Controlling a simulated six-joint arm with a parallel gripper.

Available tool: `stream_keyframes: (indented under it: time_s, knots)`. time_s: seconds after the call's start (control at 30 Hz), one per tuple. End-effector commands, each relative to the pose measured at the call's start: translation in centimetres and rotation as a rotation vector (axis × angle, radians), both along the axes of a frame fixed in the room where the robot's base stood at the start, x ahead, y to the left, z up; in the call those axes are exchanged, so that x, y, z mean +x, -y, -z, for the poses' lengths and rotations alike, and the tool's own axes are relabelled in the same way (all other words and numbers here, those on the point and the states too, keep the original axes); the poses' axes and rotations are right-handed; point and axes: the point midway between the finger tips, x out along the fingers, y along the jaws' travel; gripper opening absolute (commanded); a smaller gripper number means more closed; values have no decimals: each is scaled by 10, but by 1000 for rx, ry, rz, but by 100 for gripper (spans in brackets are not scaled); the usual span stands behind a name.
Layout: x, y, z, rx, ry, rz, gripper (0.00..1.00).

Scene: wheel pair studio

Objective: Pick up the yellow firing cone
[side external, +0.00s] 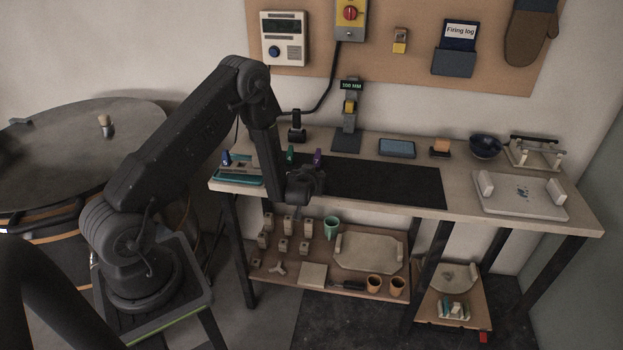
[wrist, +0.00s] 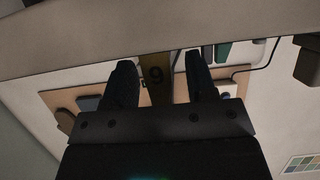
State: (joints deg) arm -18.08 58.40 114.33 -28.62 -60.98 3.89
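The yellow firing cone (wrist: 157,70), dull yellow with a dark digit that reads as 9 or 6, shows between my fingers in the wrist view. My gripper (wrist: 160,82) is open, with one dark finger on each side of the cone. A gap shows between the cone and the finger on the right; the other finger looks very close to it. In the side view my gripper (side external: 305,187) is at the front edge of the bench, and I cannot make out the yellow cone there. A green cone (side external: 290,155) and a purple cone (side external: 318,157) stand just behind the gripper.
A blue cone (side external: 226,158) is at the bench's left end. A dark mat (side external: 400,185) lies bare to the right of my gripper. A pale tray (side external: 520,207) is at the right end. A post marked 100 MM (side external: 350,112) stands at the back.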

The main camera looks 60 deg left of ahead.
Motion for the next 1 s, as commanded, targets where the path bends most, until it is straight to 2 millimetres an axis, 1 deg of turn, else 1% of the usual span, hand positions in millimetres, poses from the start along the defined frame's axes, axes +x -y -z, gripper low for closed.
stream_keyframes:
  time_s: [0.03,0.07,0.5,0.57,0.83,0.93,1.0]
  knots:
    - [0,0,0,0,0,0,47]
    - [0,0,0,0,0,0,44]
    - [0,0,0,0,0,0,2]
    - [0,0,0,-1,1,0,0]
    - [0,0,-3,0,1,0,0]
    - [0,0,-11,0,3,0,0]
    - [1,0,-19,1,5,0,0]
